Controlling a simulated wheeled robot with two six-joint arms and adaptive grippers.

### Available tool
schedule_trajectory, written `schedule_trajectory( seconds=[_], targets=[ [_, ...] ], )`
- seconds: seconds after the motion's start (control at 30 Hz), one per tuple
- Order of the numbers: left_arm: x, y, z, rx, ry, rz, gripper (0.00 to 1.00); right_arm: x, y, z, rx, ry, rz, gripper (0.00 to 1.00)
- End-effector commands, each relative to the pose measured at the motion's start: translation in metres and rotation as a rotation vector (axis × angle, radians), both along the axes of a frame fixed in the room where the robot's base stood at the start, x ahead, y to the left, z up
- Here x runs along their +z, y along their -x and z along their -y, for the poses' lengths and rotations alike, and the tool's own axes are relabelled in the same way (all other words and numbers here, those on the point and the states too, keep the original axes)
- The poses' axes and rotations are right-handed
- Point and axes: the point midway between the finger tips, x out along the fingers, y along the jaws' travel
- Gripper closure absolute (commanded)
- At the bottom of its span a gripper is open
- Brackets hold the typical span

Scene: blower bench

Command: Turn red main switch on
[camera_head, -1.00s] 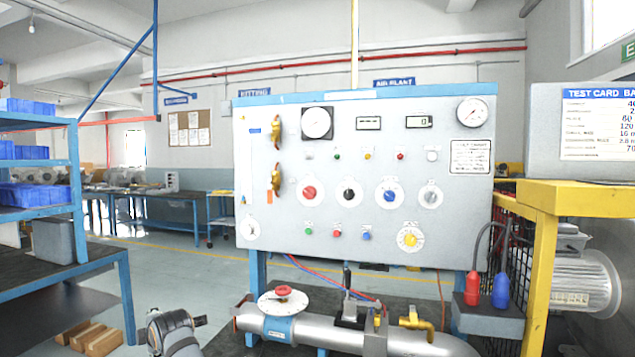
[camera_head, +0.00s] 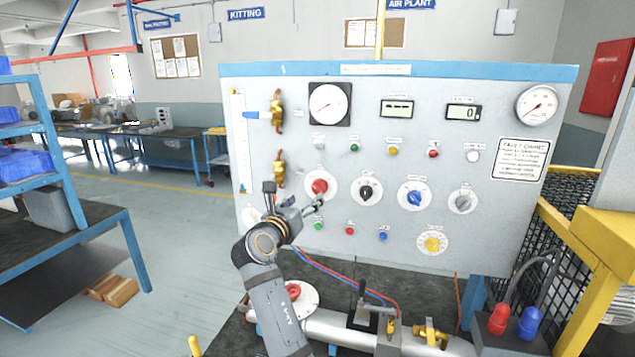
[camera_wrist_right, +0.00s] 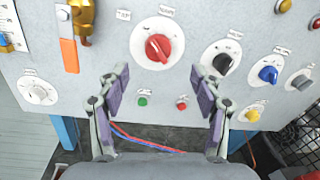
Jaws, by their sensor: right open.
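The red main switch (camera_head: 319,187) is a red knob on a round white plate on the grey panel (camera_head: 300,140). In the right wrist view the red knob (camera_wrist_right: 158,48) sits just beyond and between my fingertips, with a pale pointer line on it. My right gripper (camera_head: 318,205) is in front of the panel, just below the red knob in the head view. In the right wrist view my right gripper (camera_wrist_right: 160,84) is open and empty, its two fingers spread wide. It looks apart from the knob. My left gripper is not in view.
A black knob (camera_head: 366,190), a blue knob (camera_head: 415,196) and a grey knob (camera_head: 463,201) lie right of the red one. Small green (camera_head: 318,226) and red (camera_head: 349,230) buttons sit below. Brass valves (camera_head: 279,170) are at upper left. A pipe (camera_head: 330,328) runs below the panel.

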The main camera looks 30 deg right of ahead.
Motion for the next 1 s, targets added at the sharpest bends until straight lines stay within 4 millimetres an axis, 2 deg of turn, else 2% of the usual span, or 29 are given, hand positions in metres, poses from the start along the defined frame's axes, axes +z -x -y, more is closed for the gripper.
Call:
schedule_trajectory(
  seconds=[0.1, 0.33, 0.5, 0.77, 1.0],
  targets=[
    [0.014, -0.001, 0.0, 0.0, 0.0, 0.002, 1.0, 0.006, -0.015, 0.023, -0.004, 0.007, -0.003, 0.34],
    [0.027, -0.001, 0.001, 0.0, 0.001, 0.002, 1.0, 0.004, -0.04, 0.057, -0.001, 0.001, -0.001, 0.34],
    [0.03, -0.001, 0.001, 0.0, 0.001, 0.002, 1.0, 0.002, -0.048, 0.068, 0.001, -0.001, 0.001, 0.34],
    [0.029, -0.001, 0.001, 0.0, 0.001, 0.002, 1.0, 0.001, -0.049, 0.069, 0.001, -0.003, 0.002, 0.34],
    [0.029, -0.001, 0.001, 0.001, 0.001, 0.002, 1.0, 0.001, -0.049, 0.068, 0.001, -0.002, 0.001, 0.67]
  ],
)
